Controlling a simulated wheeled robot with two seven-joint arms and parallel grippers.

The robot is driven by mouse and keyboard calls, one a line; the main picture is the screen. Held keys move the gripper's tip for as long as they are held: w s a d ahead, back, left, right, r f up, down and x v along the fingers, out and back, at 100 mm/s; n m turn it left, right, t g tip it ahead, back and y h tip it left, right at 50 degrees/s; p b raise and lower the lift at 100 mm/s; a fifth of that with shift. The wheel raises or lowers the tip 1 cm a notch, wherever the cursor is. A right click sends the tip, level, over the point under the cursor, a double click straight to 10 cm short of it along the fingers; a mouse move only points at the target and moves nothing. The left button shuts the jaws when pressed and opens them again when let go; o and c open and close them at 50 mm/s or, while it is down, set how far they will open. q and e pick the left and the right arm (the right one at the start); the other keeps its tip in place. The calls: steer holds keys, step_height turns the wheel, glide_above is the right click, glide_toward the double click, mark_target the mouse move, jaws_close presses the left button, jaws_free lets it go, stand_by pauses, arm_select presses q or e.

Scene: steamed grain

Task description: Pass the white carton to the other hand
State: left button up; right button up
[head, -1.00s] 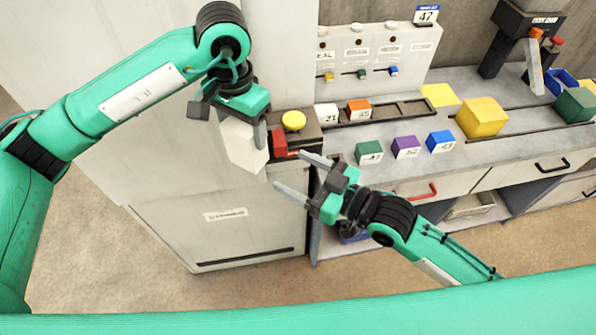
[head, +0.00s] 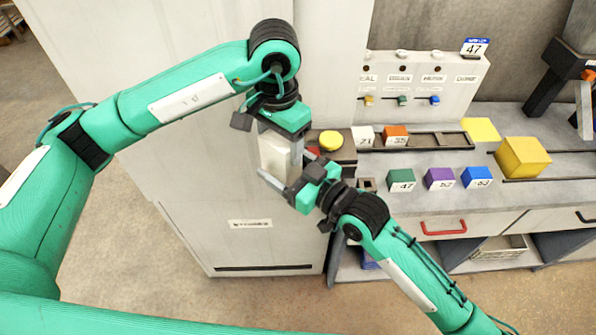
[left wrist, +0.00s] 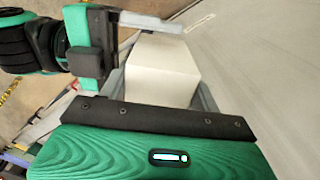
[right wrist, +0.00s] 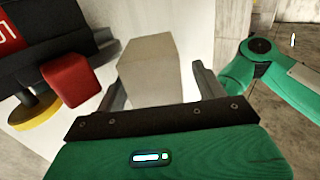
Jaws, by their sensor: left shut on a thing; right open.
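The white carton (head: 274,155) hangs below my left gripper (head: 277,150), which is shut on it. It also shows between the fingers in the left wrist view (left wrist: 162,72). My right gripper (head: 284,172) is open, its fingers pointing at the carton's lower part from the right. In the right wrist view the carton (right wrist: 148,68) lies ahead of and between the spread fingers of the right gripper (right wrist: 158,88). I cannot tell whether those fingers touch it.
A yellow round button (head: 330,140) and a red block (right wrist: 68,80) sit close by the right gripper. Green (head: 401,180), purple (head: 439,178) and blue (head: 477,177) cubes stand on the counter. A large white cabinet (head: 235,205) stands behind the arms.

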steer(key=shift+w+a, duration=0.2)
steer(key=shift+a, duration=0.15)
steer(key=shift+c, duration=0.4)
steer(key=c, duration=1.1)
arm_select(q)
steer(key=o, duration=1.2)
arm_select(e)
steer(key=shift+c, duration=0.7)
